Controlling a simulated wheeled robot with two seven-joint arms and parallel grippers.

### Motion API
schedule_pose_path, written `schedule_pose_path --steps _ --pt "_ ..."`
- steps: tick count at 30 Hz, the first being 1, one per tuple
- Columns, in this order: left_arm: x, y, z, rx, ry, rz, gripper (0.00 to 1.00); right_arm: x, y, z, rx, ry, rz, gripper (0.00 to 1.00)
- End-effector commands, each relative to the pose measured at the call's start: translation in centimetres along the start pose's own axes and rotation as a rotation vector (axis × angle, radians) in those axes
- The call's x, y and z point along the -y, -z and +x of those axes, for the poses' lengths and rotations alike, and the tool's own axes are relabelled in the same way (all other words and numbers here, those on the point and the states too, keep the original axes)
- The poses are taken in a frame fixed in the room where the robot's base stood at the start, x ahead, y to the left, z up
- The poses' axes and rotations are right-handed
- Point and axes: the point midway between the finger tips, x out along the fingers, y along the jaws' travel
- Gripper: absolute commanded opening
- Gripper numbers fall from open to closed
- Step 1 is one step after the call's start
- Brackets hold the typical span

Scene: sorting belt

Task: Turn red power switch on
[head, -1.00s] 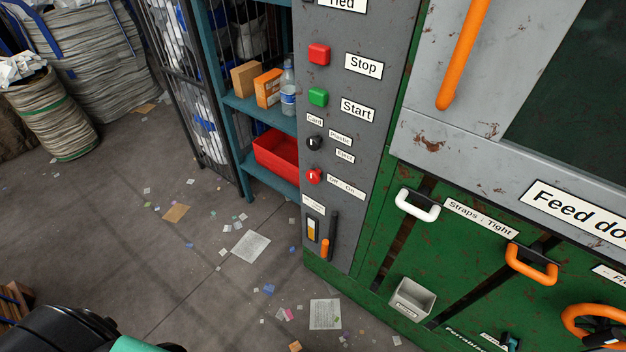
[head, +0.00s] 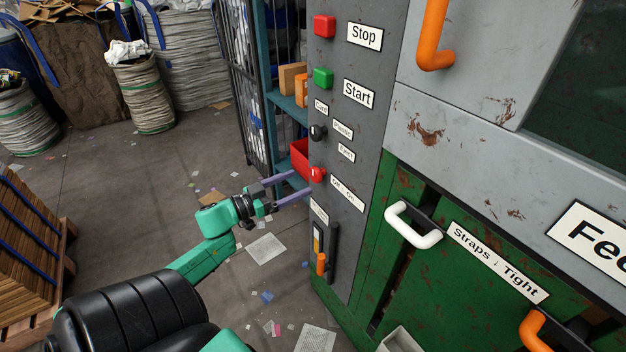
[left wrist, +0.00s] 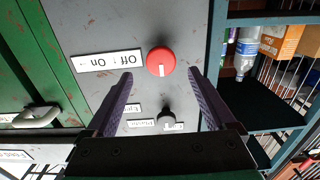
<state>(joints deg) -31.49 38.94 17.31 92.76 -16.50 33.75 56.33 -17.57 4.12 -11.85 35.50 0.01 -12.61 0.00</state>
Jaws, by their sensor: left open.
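The red power switch (head: 318,174) is a round red knob with a white mark, low on the grey control panel beside a label reading "Off" and "On". In the left wrist view the red switch (left wrist: 161,62) sits between and just beyond the fingertips, and its white mark points towards the bottom of the picture. My left gripper (head: 300,184) is open, with its two purple fingers reaching towards the switch from the left. It also shows in the left wrist view (left wrist: 160,75), with nothing between the fingers. My right gripper is not in view.
A black knob (head: 317,132), a green Start button (head: 323,78) and a red Stop button (head: 324,26) are above the switch on the panel. An orange-handled lever (head: 321,263) is below. A red bin (head: 299,158) on the shelf stands behind the fingers.

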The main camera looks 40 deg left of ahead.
Motion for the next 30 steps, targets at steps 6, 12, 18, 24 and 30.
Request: schedule_pose_path --steps 6,12,18,24,30 --pt "0.1 -0.1 4.6 -0.002 0.001 0.001 0.89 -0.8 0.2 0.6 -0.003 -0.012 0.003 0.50" --pt "0.0 -0.1 5.6 0.002 0.002 0.000 0.89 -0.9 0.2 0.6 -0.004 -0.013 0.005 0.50" --pt "0.0 -0.1 5.6 0.002 0.002 -0.001 0.70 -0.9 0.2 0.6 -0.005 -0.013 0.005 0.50" --pt "0.0 -0.1 5.6 0.001 0.002 -0.001 0.04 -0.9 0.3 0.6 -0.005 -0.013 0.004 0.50" --pt "0.0 -0.1 5.6 0.001 0.002 0.011 0.04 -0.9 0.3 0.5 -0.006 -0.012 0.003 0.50"
